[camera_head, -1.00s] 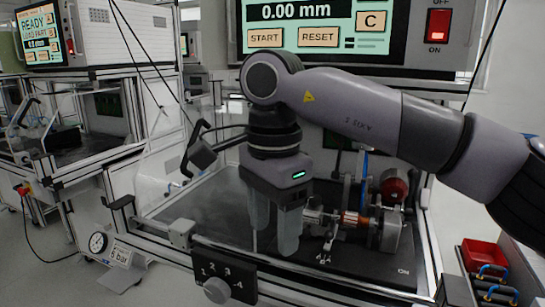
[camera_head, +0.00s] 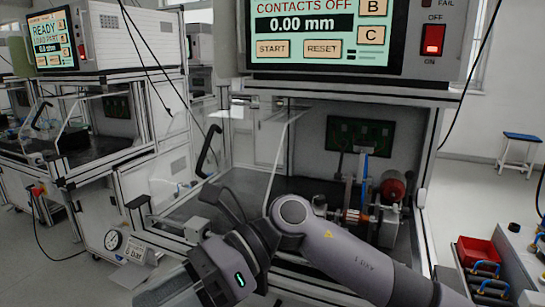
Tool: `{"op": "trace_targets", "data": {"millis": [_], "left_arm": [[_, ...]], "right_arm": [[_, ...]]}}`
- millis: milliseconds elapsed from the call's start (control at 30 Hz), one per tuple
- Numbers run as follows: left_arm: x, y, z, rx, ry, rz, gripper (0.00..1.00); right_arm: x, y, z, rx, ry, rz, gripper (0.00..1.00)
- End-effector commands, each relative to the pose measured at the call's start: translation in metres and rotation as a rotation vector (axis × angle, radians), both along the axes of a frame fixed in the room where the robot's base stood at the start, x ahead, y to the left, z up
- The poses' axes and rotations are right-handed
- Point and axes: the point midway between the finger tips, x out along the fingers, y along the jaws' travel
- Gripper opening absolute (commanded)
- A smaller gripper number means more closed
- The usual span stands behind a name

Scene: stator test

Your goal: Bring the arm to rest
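My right arm (camera_head: 345,262) comes in from the lower right and is bent low in front of the test station. Its gripper (camera_head: 165,290) is at the bottom left of centre, tilted down and to the left, in front of the station's front edge. The fingers are partly cut off by the frame's bottom edge, so their opening is not clear. Nothing is seen held in them. The copper-wound part (camera_head: 356,216) sits in the fixture inside the station, apart from the gripper. My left gripper is not in view.
The station's display (camera_head: 320,30) reads 0.00 mm, with a red switch (camera_head: 432,40) beside it. A clear guard (camera_head: 290,150) and black handle (camera_head: 208,150) stand at the opening. A red bin (camera_head: 478,251) is at lower right. A dial gauge (camera_head: 113,240) is at lower left.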

Motion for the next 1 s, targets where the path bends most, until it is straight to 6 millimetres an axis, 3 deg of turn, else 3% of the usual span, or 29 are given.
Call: {"op": "trace_targets", "data": {"millis": [167, 300, 500, 667, 800, 1000], "left_arm": [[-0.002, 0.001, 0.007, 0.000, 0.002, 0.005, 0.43], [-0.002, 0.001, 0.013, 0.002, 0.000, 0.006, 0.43], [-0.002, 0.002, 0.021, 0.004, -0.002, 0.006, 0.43], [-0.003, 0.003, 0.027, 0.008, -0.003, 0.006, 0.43], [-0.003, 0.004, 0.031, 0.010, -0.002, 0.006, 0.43], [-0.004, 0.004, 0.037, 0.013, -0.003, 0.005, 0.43]], "right_arm": [[0.006, 0.000, 0.023, 0.205, 0.392, -0.150, 0.60], [0.028, -0.014, 0.032, 0.341, 0.707, -0.278, 0.60], [0.068, -0.053, 0.019, 0.509, 1.171, -0.465, 0.60], [0.096, -0.096, -0.018, 0.624, 1.544, -0.619, 0.60], [0.109, -0.140, -0.067, 0.716, 1.868, -0.756, 0.60], [0.097, -0.206, -0.154, 0.845, 2.321, -0.955, 0.60]]}}
